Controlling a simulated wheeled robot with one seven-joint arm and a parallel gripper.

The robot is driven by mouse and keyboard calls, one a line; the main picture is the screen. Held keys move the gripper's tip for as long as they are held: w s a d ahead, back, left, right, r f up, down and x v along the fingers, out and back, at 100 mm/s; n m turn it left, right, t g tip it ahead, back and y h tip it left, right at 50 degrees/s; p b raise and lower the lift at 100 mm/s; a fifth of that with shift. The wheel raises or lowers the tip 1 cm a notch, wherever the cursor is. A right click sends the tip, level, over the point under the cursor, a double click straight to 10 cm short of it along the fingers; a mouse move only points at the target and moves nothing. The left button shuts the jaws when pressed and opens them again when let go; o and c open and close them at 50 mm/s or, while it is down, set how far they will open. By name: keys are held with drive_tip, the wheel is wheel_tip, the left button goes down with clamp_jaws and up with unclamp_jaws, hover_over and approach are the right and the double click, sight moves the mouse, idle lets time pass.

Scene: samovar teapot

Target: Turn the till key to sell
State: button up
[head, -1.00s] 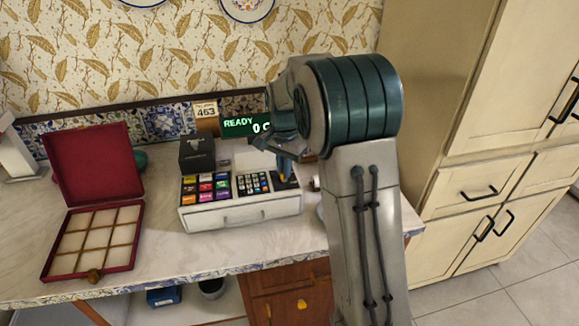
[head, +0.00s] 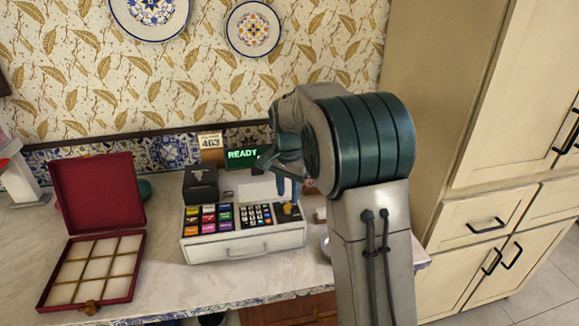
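The white till (head: 243,249) stands on the counter, with coloured keys on its left and a number pad in the middle. The small yellow till key (head: 288,208) shows on the dark panel at the till's right end. My gripper (head: 288,190) points down just above and behind the key. Its blue fingers are small and partly hidden by my arm, so I cannot tell how far apart they are or whether they touch the key. The green display (head: 242,154) reads READY; its right part is hidden behind my arm.
An open red box (head: 95,192) with an empty divided tray lies left of the till. A black box (head: 200,185) sits at the till's back left. A card marked 463 (head: 211,142) stands behind. Cream cupboards (head: 475,215) stand at the right.

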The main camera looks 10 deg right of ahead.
sight(288, 203)
wheel_tip(288, 203, up, 10)
drive_tip(key=shift+r, duration=0.25)
idle(0.3)
drive_tip(key=s+f+n+t, duration=0.1)
drive_tip(key=s+f+n, duration=0.3)
drive_tip(key=s, duration=1)
drive_tip(key=s+d+f+n+t, duration=0.1)
drive_tip(key=s+n, duration=0.4)
drive_tip(key=s, duration=0.9)
wheel_tip(288, 203, down, 3)
drive_tip(key=shift+s+d+r+t, duration=0.1)
drive_tip(key=shift+s+d+t, duration=0.05)
drive_tip(key=shift+t, duration=0.35)
